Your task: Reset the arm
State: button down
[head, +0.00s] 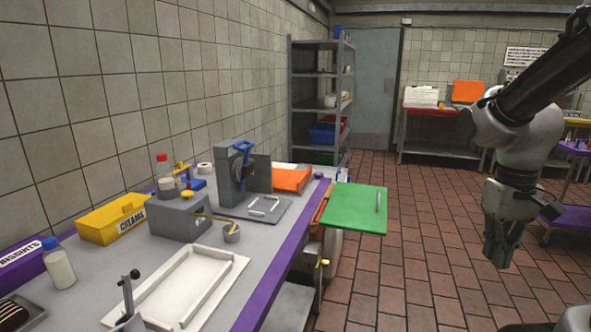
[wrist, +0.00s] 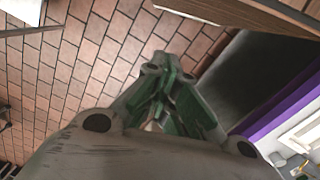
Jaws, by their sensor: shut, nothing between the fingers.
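My gripper (head: 497,252) hangs at the right of the head view, pointing down over the open tiled floor. It is apart from the counter and from the green board. In the wrist view my gripper (wrist: 160,112) has its greenish fingers closed together with nothing between them. My arm comes down from the upper right corner of the head view.
The counter (head: 235,290) with a purple edge runs along the left wall, with a white tray (head: 170,318), a yellow bin (head: 100,228) and a grey press on it. A green board (head: 335,208) juts from its right side. Brick-tiled floor (head: 400,240) lies clear between.

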jog(key=s+a+r+t, duration=0.2)
jog(key=s+r+t, duration=0.2)
jog(key=r, duration=0.4)
jog(key=shift+s+n+t, duration=0.3)
jog(key=shift+s+t, duration=0.05)
jog(key=shift+t, duration=0.15)
